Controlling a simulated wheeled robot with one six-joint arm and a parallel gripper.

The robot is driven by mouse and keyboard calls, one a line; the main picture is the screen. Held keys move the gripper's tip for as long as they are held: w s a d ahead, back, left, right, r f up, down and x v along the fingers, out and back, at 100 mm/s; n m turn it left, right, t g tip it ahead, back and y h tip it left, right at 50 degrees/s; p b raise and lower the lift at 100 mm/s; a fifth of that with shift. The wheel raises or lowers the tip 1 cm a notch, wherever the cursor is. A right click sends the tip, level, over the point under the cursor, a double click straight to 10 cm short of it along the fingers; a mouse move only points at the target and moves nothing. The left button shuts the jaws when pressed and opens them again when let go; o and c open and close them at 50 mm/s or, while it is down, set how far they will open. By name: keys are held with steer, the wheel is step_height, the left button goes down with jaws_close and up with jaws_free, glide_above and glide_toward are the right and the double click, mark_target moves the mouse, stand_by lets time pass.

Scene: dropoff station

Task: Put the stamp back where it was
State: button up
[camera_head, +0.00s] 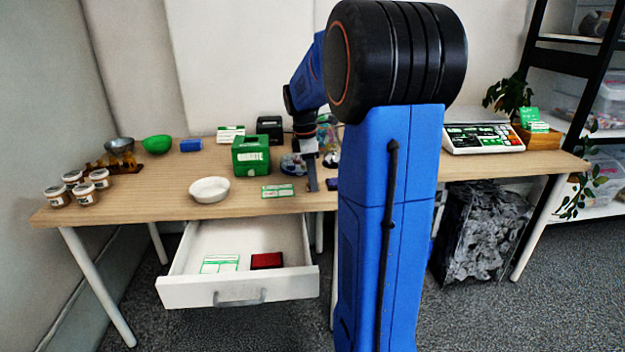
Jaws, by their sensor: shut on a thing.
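My gripper (312,172) is low over the middle of the table, to the right of the green box. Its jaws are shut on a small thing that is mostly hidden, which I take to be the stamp. A small dark block (332,184) shows just right of the fingers, and I cannot tell whether it touches them. The drawer (240,292) under the table is pulled open. It holds a red flat box (267,261) and white-and-green cards (220,264).
On the table (150,200) are a green box (251,155), a white bowl (209,190), a green-and-white card (277,191), several jars (86,194), a green bowl (157,144) and a scale (482,137). My arm hides the table's middle right. The left front is bare.

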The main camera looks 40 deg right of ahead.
mark_target(308, 184)
steer(key=o, duration=0.8)
steer(key=shift+f, duration=0.1)
steer(key=shift+o, duration=0.2)
step_height(308, 184, up, 12)
steer(key=a, duration=0.1)
steer(key=shift+w+a, duration=0.2)
steer(key=shift+w, duration=0.2)
steer(key=s+a+f+m+t, duration=0.2)
steer(key=s+a+f+m, duration=0.3)
steer(key=s+a, duration=0.7)
steer(key=s+a+f+m+t+y, duration=0.1)
steer(key=s+a+f+m+t, duration=0.2)
steer(key=s+a, duration=0.9)
step_height(308, 184, down, 5)
steer(key=a+m, duration=0.2)
steer(key=m, duration=0.1)
steer(key=shift+s+t, duration=0.3)
steer(key=shift+s, duration=0.05)
